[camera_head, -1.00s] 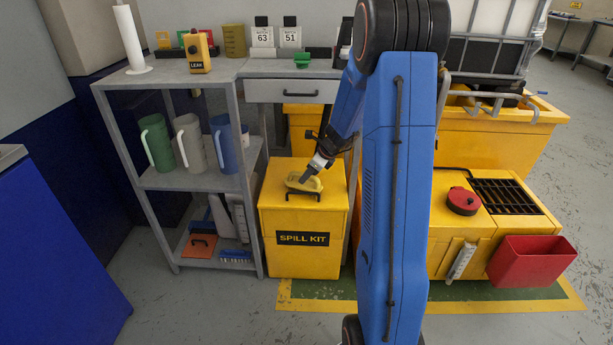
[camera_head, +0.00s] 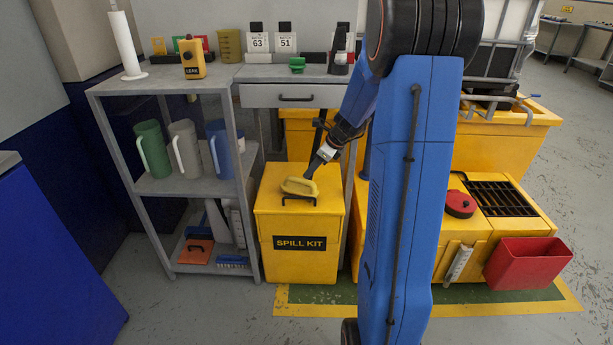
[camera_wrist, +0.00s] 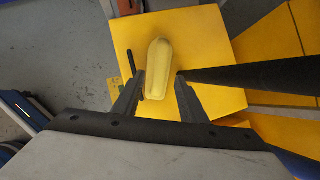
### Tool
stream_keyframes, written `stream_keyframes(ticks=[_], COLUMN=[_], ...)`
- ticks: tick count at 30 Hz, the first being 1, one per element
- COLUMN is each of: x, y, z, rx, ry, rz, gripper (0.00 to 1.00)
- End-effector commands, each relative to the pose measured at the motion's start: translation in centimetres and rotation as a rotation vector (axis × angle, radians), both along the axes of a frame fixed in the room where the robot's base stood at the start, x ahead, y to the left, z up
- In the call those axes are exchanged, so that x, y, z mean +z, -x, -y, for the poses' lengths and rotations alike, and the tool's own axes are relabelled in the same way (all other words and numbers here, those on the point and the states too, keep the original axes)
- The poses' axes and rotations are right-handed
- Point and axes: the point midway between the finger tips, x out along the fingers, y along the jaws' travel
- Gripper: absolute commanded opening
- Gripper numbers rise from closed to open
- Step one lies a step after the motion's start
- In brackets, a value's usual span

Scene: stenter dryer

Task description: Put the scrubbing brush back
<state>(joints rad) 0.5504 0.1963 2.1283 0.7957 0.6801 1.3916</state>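The scrubbing brush appears to be the pale yellow rounded block (camera_head: 298,187) lying on the lid of the yellow spill kit box (camera_head: 298,270). Its bristles are not visible. In the wrist view the block (camera_wrist: 158,66) lies lengthwise, its near end between the fingertips. My gripper (camera_head: 309,176) points down at the right end of the block. In the wrist view my gripper (camera_wrist: 160,76) is open, one finger on each side of the block, with a clear gap on the right and a narrower one on the left. Whether the left finger touches it I cannot tell.
A grey shelf unit (camera_head: 195,185) stands left, with jugs on its middle shelf and a blue-bristled brush (camera_head: 232,261) and orange dustpan (camera_head: 196,251) below. A red bin (camera_head: 528,262) hangs at right.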

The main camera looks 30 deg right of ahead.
Motion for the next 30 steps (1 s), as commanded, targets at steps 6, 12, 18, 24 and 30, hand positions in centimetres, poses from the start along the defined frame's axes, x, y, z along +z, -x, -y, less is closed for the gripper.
stream_keyframes(ticks=[6,12,18,24,30], x=[2.5,3.7,6.4,9.5,11.6], y=[1.3,2.0,4.5,9.0,14.3], z=[0.8,0.4,-4.4,-10.4,-15.2], rx=[0.0,0.027,0.262,0.616,0.965], ry=[0.002,0.015,0.135,0.32,0.5], rz=[0.001,0.005,0.043,0.1,0.155], gripper=[0.39,0.39,0.39,0.39,0.39])
